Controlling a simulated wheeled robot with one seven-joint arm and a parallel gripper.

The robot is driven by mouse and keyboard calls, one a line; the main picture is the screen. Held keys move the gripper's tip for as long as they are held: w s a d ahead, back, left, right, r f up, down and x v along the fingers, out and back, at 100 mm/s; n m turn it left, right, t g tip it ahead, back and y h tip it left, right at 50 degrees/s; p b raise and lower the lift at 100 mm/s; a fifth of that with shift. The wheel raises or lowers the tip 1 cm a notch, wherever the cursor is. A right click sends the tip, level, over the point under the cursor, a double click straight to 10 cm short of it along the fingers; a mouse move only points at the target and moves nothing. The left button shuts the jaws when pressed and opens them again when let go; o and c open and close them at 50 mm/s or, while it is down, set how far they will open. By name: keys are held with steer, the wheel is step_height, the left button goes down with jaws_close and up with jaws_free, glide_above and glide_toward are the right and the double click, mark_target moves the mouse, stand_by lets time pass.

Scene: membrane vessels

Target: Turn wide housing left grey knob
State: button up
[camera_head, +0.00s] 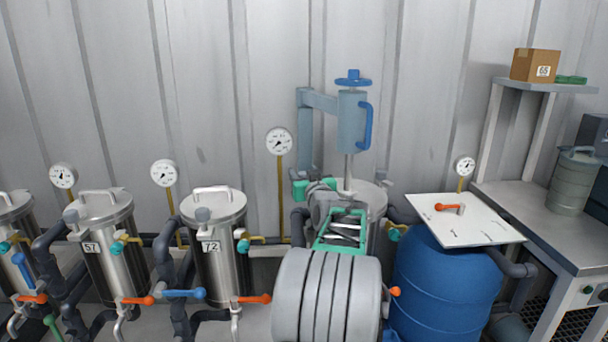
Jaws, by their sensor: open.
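The wide housing (371,194) is a broad steel vessel behind my arm, under a grey-blue davit with a blue handwheel. A grey knob (384,178) shows at the right of its lid. The left grey knob cannot be made out; my gripper and wrist cover that side. My gripper (315,188) is open at the left edge of the housing's lid, with teal finger parts apart. I cannot tell whether it touches the knob. My grey ribbed arm hides the housing's lower front.
The davit (319,101) rises just behind my gripper. Steel vessels marked 72 (218,264) and 57 (105,251) stand left, with pipes and coloured handles. A blue drum (446,283) with a white board (480,226) stands right, beside a metal bench (535,211).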

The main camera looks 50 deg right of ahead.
steer(key=shift+c, duration=0.5)
jaws_close()
steer(key=shift+a+m+g+h, duration=0.1)
steer(key=shift+m+g+h, duration=0.2)
steer(key=shift+h, duration=0.1)
steer(key=shift+w+a+f+m+g+h+b, duration=0.1)
steer(key=shift+w+m+g+h+b, duration=0.1)
steer(key=shift+m+g+h+b, duration=0.6)
steer(key=m+g+h+b, duration=0.1)
steer(key=m+g+h, duration=0.1)
steer(key=g, duration=0.1)
steer(key=shift+f+m+g, duration=0.1)
steer(key=shift+m+g, duration=0.2)
steer(key=shift+r+m+g+h+b, duration=0.1)
steer(key=shift+m+g+h+b, duration=0.15)
steer(key=shift+m+g+h, duration=0.7)
steer(key=shift+r+m+g+h+b, duration=0.1)
steer(key=shift+m+g+h+b, duration=0.15)
steer(key=shift+m+g, duration=1.25)
steer(key=shift+s+n+g, duration=0.1)
steer(key=shift+n+g, duration=0.25)
steer(key=shift+g, duration=0.3)
steer(key=shift+o, duration=0.5)
jaws_free()
